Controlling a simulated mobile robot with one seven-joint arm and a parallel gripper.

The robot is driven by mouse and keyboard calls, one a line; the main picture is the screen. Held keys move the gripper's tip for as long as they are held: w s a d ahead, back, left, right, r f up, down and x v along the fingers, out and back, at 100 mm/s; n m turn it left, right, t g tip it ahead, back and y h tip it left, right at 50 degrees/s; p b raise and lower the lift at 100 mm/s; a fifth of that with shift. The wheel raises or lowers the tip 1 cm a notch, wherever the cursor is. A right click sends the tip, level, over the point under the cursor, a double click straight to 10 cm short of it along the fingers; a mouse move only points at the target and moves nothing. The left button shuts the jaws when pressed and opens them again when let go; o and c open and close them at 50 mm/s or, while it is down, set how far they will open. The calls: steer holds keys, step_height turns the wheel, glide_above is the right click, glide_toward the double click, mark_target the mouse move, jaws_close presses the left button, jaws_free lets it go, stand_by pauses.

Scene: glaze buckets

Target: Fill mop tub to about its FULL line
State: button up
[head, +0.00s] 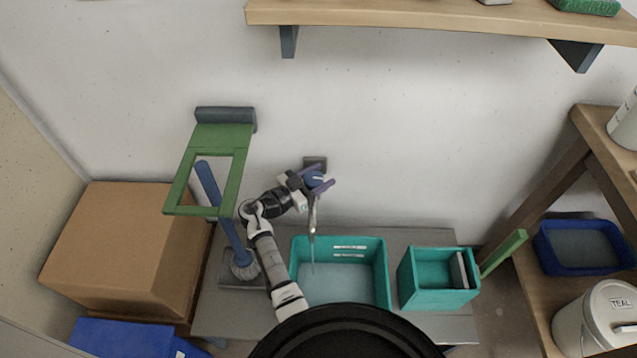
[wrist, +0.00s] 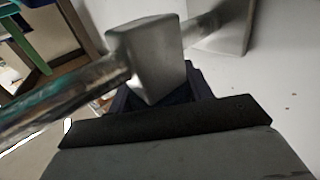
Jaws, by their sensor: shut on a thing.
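The mop tub appears to be the larger teal tub (head: 379,262) on the grey bench below the tap (head: 312,212). Pale water (head: 335,288) covers its floor, and a thin stream falls from the spout into its left part. Two white labels, too small to read, are on the inside back wall; the water surface lies below both.
A smaller teal bin (head: 438,297) stands right of the tub. A blue-handled brush (head: 226,215), a green frame (head: 232,175) and a cardboard box (head: 125,245) are left of my arm. A wooden rack (head: 550,290) stands at right; a shelf (head: 420,16) hangs above.

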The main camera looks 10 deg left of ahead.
steer(key=f+m+g+h+b, duration=0.1)
steer(key=b, duration=0.2)
steer(key=shift+g+h, duration=0.3)
steer(key=m+g+h+b, duration=0.1)
steer(key=b, duration=0.1)
steer(key=m+g+b, duration=0.1)
steer(key=b, duration=0.2)
steer(key=m+g+h+b, duration=0.1)
steer(key=b, duration=0.1)
steer(key=shift+s+d+m+g+h+b, duration=0.15)
steer(key=shift+s+m+g+h+b, duration=0.15)
steer(key=shift+g, duration=0.1)
steer(key=m+g+b, duration=0.1)
steer(key=b, duration=0.1)
steer(key=m+g+h+b, duration=0.1)
steer(key=g+b, duration=0.1)
steer(key=m+g+b, duration=0.1)
steer(key=b, duration=0.1)
steer(key=shift+s+r+g+h, duration=0.15)
steer(key=shift+s+g+h, duration=0.15)
steer(key=shift+g, duration=0.1)
steer(key=shift+d+r+m+g+b, duration=0.15)
steer(key=shift+m+g+b, duration=0.35)
steer(key=shift+g+b, duration=0.4)
steer(key=shift+s+r+b, duration=0.1)
steer(key=shift+r+b, duration=0.05)
steer(key=shift+b, duration=0.15)
steer(key=o, duration=1)
steer(key=shift+c, duration=0.2)
